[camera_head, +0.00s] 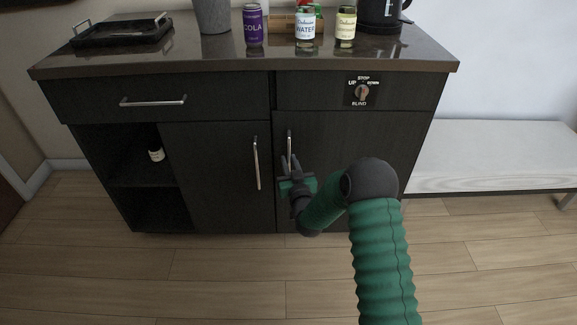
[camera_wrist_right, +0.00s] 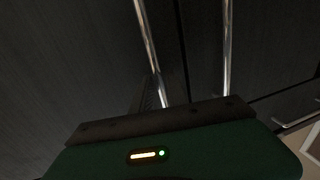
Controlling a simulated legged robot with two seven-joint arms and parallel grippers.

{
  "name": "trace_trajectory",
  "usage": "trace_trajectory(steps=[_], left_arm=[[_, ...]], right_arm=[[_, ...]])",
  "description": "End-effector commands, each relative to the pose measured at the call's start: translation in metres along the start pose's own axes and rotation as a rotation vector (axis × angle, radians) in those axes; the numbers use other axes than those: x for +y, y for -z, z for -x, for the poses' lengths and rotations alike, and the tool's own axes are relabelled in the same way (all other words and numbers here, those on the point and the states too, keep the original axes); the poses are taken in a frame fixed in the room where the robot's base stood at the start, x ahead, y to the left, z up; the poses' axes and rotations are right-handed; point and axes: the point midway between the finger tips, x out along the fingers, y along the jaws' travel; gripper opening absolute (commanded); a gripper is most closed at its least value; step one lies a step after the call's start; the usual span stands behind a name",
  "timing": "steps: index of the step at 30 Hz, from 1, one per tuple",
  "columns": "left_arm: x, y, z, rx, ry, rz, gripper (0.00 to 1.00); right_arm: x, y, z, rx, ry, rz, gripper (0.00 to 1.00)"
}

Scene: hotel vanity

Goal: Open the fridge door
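The dark cabinet has two lower doors with upright metal handles. The right door (camera_head: 350,150), below the blind switch, is shut; no fridge label shows, so I cannot tell for sure that it is the fridge. My right gripper (camera_head: 291,168) is at the lower part of its handle (camera_head: 290,143). In the right wrist view this handle (camera_wrist_right: 147,35) runs down to a dark finger (camera_wrist_right: 150,95) beside it. The second finger is not clear there, and I cannot tell whether the fingers grip the handle. My left gripper is not in view.
The left door's handle (camera_head: 256,163) is close by; it also shows in the wrist view (camera_wrist_right: 226,50). A drawer handle (camera_head: 153,101) is upper left. A bench (camera_head: 490,155) is at right. The floor in front is clear.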

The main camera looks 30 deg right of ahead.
Motion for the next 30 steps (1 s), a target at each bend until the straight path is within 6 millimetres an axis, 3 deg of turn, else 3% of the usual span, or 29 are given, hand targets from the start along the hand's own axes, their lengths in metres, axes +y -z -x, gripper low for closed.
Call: trace_trajectory(steps=[10, 15, 30], left_arm=[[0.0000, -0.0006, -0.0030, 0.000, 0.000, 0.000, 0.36], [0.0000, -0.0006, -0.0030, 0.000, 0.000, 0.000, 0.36], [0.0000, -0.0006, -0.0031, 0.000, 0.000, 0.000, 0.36]], right_arm=[[-0.0001, 0.0008, -0.0092, 0.000, 0.000, 0.000, 0.19], [-0.0001, 0.0007, -0.0090, 0.000, 0.000, 0.000, 0.00], [0.0001, 0.0002, -0.0088, -0.001, 0.000, 0.000, 0.00]])
